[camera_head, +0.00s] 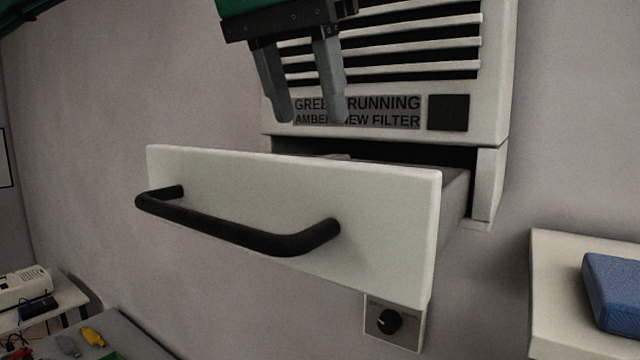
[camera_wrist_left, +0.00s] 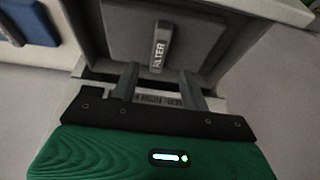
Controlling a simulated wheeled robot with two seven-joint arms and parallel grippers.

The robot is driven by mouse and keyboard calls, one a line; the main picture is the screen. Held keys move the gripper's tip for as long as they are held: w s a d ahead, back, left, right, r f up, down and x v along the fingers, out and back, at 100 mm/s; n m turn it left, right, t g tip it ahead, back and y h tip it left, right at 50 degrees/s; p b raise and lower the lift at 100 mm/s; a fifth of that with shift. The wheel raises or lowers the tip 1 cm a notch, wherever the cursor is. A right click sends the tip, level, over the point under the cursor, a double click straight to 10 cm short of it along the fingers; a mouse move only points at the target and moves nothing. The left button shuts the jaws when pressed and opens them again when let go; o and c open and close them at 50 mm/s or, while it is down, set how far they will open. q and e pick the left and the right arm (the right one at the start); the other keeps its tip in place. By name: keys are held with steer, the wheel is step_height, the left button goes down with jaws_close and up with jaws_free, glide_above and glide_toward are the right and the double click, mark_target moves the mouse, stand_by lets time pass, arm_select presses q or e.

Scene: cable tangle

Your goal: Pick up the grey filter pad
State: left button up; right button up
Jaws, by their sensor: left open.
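The grey filter pad (camera_wrist_left: 205,35) lies inside the pulled-out drawer (camera_head: 290,200), seen in the left wrist view. In the head view the drawer front hides nearly all of the pad. My left gripper (camera_head: 308,118) is open and empty, its fingers pointing down above the drawer, in front of the unit's label. In the left wrist view its fingertips (camera_wrist_left: 159,70) show on either side of the tab's lower end, apart from the pad as far as I can tell. My right gripper is not in view.
The white slatted unit (camera_head: 485,100) is on the wall behind the drawer. A black bar handle (camera_head: 240,230) sticks out of the drawer front. A dial box (camera_head: 395,325) is below. A blue pad (camera_head: 615,290) lies on a white shelf (camera_head: 555,300) at right.

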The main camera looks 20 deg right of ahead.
arm_select(q)
steer(key=shift+d+f, duration=0.1)
steer(key=shift+f, duration=0.25)
steer(key=p+x, duration=0.2)
steer(key=x, duration=0.2)
steer(key=shift+f, duration=0.4)
jaws_close()
